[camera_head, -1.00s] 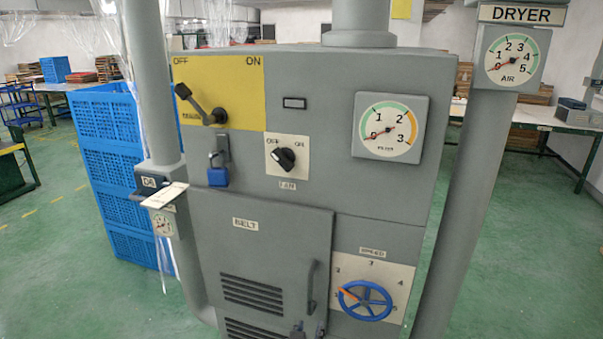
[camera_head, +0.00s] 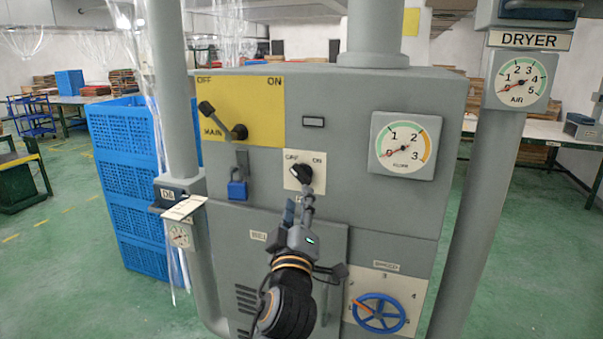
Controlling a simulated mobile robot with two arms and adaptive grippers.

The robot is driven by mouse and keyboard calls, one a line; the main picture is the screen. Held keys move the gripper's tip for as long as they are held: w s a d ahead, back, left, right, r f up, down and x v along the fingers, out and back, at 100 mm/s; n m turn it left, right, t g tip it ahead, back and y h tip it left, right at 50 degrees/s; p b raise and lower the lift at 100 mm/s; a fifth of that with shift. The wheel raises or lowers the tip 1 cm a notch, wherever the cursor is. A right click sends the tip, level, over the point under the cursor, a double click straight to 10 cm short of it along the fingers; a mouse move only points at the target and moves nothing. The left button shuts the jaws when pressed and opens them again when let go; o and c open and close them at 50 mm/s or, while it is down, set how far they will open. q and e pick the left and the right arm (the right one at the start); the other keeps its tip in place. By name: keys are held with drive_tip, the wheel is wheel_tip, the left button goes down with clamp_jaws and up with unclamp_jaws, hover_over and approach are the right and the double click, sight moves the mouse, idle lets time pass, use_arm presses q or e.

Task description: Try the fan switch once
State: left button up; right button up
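The fan switch (camera_head: 301,173) is a black rotary knob on a white plate, labelled OFF on its left and ON on its right, in the middle of the grey control cabinet (camera_head: 262,216). Its pale mark points up and left, toward OFF. My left gripper (camera_head: 299,198) is just below the knob, its fingers pointing up at it. One fingertip overlaps the knob's lower edge in the picture; I cannot tell whether they touch. The gripper hides the label under the switch. How far apart the fingers are is unclear. My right gripper is not in view.
The main lever (camera_head: 222,121) on its yellow panel leans toward OFF, above a blue padlock (camera_head: 238,190). The filter gauge (camera_head: 403,146) reads about 0. A blue speed wheel (camera_head: 379,313) is lower right. A grey pipe (camera_head: 174,100) stands left and another (camera_head: 477,200) right.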

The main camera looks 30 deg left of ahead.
sight(300, 180)
use_arm(q)
drive_tip(key=p+x, duration=0.2)
drive_tip(key=x, duration=0.4)
drive_tip(key=shift+w+r, duration=0.1)
drive_tip(key=shift+w, duration=0.05)
drive_tip(key=shift+w+a, duration=0.35)
drive_tip(key=shift+w, duration=0.15)
clamp_jaws()
